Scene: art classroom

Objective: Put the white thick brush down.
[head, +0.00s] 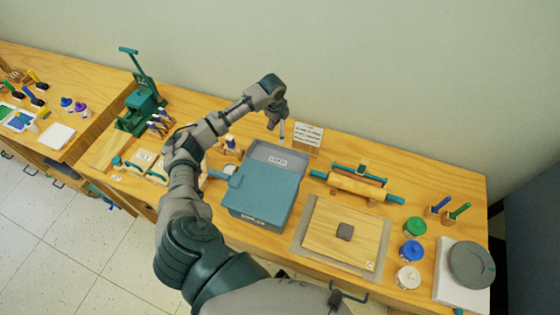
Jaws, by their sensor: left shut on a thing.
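My left gripper (279,118) is above the back of the wooden bench, behind the blue box. It is shut on a thin upright thing, which I take to be the white thick brush (282,131). Only a short pale, bluish length of it shows below the fingers, and the rest is hidden by the gripper. I cannot tell whether its lower end touches anything. My right gripper is not in view.
A blue box (262,192) with a labelled grey part (277,158) stands in front of the gripper. A white lined card (308,135) stands close to its right. A rolling pin (357,187), a wooden board (340,236) and several jars, one green (415,227), are further right.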

